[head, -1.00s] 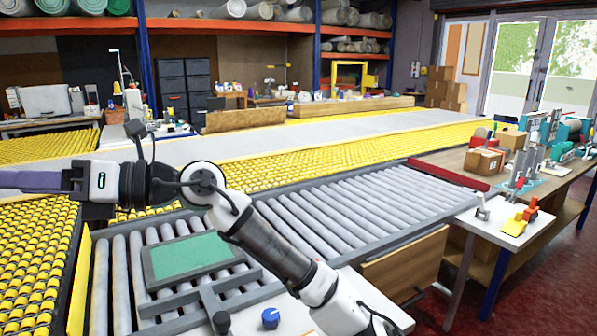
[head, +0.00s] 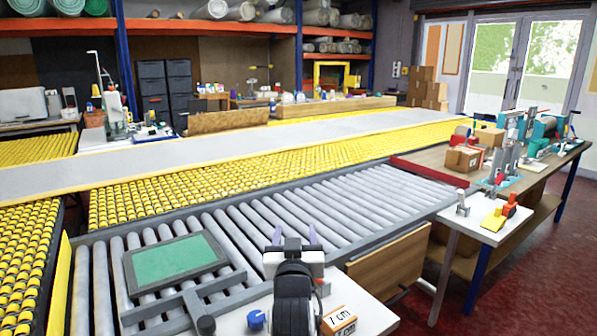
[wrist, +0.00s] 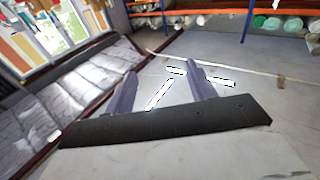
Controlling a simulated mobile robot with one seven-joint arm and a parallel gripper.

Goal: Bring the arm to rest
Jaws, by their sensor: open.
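My gripper (head: 294,240) shows at the bottom middle of the head view, with its two fingers pointing away from me over the grey roller conveyor (head: 345,194). The fingers stand apart and nothing is between them. In the wrist view my gripper (wrist: 160,90) shows two dark purple fingers spread apart, empty. The rest of my arm is folded low in front of my body and mostly out of view.
A green-topped grey frame (head: 175,262) lies on the rollers at left. A white table corner with a blue knob (head: 256,320) and a box marked "7 cm" (head: 339,321) is beside my arm. A workbench (head: 520,170) with tools and cartons stands at right.

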